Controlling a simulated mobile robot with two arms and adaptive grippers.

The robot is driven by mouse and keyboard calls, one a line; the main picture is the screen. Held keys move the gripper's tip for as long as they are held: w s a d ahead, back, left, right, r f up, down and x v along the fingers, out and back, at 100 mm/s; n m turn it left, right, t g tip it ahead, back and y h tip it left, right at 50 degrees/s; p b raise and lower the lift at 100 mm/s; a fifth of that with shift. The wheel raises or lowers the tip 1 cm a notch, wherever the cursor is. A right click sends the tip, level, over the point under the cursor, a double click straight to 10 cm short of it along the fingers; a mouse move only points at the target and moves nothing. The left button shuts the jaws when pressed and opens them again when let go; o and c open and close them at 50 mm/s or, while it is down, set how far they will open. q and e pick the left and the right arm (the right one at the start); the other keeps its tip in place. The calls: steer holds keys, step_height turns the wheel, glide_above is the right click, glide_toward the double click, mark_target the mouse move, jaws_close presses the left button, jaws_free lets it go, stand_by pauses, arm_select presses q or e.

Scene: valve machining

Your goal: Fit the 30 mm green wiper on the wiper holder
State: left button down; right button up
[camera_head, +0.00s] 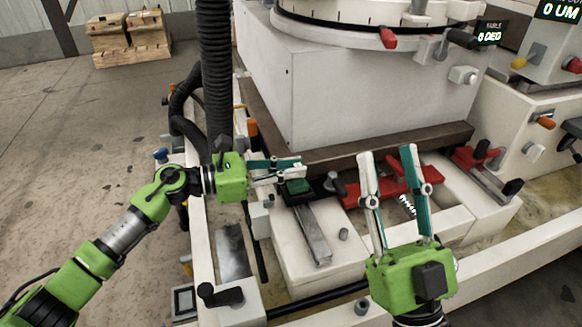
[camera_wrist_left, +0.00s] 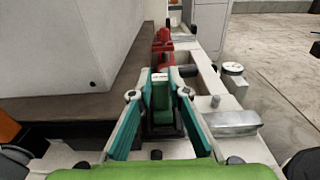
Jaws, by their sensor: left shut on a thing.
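The green wiper (camera_head: 298,187) is a small dark green block at the tips of my left gripper (camera_head: 299,171). In the left wrist view the wiper (camera_wrist_left: 160,97) sits between the two fingertips of the left gripper (camera_wrist_left: 161,83), which is shut on it. A black block (camera_head: 325,183), seemingly the wiper holder, is right beside and beneath the wiper at the top of a metal slide. I cannot tell whether the wiper is seated in it. My right gripper (camera_head: 388,153) is open and empty, fingers pointing up the picture, in front of the red part.
A metal slide (camera_head: 312,234) runs towards me on a white base. A red clamp-like part (camera_head: 352,194) lies to the right. The large white machine block (camera_head: 375,95) rises behind. A black corrugated hose (camera_head: 215,75) hangs behind the left arm.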

arm_select(q)
steer(key=shift+f, duration=0.2)
arm_select(e)
steer(key=shift+s+d+r+t, duration=0.1)
steer(key=shift+s+r+t, duration=0.45)
steer(key=shift+s, duration=0.2)
